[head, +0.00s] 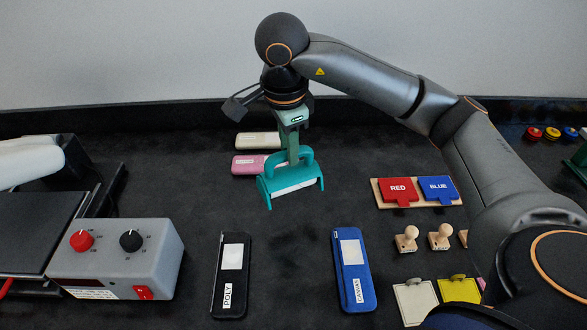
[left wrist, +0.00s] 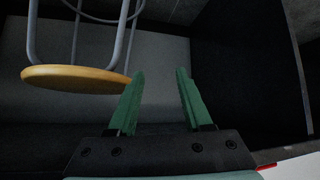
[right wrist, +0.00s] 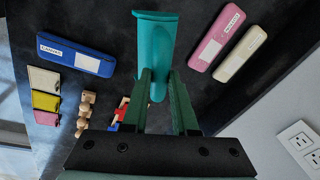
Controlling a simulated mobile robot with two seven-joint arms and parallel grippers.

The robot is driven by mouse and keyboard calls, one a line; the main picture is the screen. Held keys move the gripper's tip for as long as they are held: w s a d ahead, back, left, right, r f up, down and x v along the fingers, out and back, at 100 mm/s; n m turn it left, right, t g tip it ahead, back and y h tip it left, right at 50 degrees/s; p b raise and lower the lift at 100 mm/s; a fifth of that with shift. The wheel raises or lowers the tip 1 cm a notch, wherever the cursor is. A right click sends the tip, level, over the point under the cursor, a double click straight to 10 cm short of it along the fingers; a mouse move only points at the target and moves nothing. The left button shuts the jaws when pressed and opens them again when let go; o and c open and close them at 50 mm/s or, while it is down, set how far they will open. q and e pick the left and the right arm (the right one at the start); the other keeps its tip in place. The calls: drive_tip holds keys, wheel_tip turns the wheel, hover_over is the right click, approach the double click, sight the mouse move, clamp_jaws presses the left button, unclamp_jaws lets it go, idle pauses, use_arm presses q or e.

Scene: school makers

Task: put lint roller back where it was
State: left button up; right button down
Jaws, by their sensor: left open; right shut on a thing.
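The teal lint roller (head: 290,180) has a looped handle and a pale strip along its lower edge. My right gripper (head: 293,135) is shut on its handle and holds it over the middle of the dark table, in front of the pink case. The roller seems to hang above the tabletop, but the gap is hard to tell. In the right wrist view the teal roller (right wrist: 157,45) stands between the fingers (right wrist: 160,88). My left gripper (left wrist: 160,78) is open and empty in the left wrist view, near a stool, and is outside the head view.
A black POLY case (head: 231,278) and blue CANVAS case (head: 352,270) lie in front. Pink (head: 255,165) and cream (head: 257,141) cases lie behind. A grey control box (head: 120,255) is left; red (head: 398,190) and blue (head: 438,188) pads and wooden stamps (head: 406,240) are right.

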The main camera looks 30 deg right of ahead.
use_arm(q)
drive_tip(key=shift+w+d, duration=0.1)
drive_tip(key=shift+d, duration=0.2)
use_arm(e)
drive_tip(key=w+d+f, duration=0.3)
drive_tip(key=f, duration=0.6)
drive_tip(key=shift+w+d, duration=0.2)
drive_tip(key=shift+w, duration=0.15)
use_arm(q)
drive_tip(key=shift+f, duration=0.15)
use_arm(e)
drive_tip(key=shift+f, duration=0.15)
drive_tip(key=c, duration=0.9)
unclamp_jaws()
drive_tip(key=shift+c, duration=0.2)
drive_tip(key=shift+o, duration=1.3)
use_arm(q)
drive_tip(key=shift+r, duration=0.25)
